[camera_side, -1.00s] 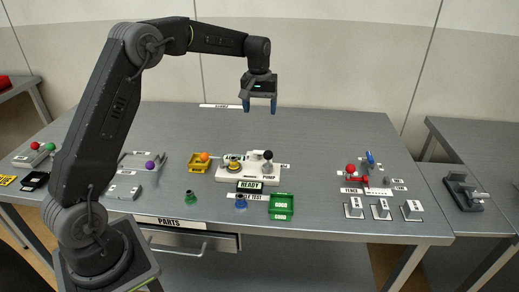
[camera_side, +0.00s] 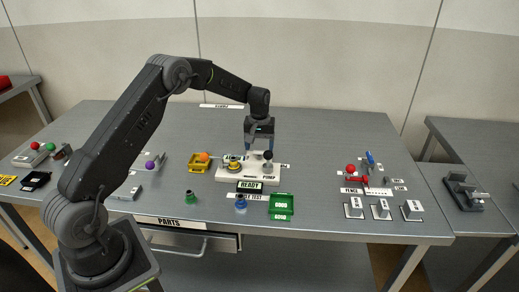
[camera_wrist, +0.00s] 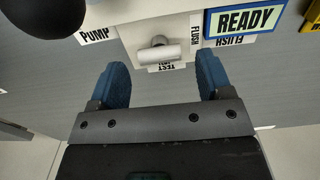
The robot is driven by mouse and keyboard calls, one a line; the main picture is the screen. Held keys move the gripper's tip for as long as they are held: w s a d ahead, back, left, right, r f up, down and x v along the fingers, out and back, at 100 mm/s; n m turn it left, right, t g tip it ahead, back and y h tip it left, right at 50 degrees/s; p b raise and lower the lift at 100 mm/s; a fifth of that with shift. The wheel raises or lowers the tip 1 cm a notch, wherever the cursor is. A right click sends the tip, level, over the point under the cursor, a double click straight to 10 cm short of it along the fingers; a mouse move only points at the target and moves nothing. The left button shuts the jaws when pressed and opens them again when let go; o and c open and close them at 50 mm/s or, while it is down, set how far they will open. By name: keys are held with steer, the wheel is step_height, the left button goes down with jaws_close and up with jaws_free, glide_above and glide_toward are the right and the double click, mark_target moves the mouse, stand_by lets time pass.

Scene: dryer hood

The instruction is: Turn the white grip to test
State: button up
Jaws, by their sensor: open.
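The white grip (camera_wrist: 158,53) is a short pale bar on a grey pivot at the edge of a white housing, in the wrist view. It lies crosswise in the picture, with a TEST label (camera_wrist: 164,68) just below it and a FLUSH label (camera_wrist: 195,33) to its right. My gripper (camera_wrist: 163,82) is open and empty; its blue fingertips are on either side of the grip's line, a little short of it. In the side view, my gripper (camera_side: 259,148) hangs just over the back of the white unit (camera_side: 232,176). I cannot make out the grip there.
A yellow tray (camera_side: 200,163) is left of the unit, a green bin (camera_side: 281,206) in front. The table behind the unit is clear.

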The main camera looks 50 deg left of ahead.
steer(key=shift+f, duration=0.95)
steer(key=c, duration=0.9)
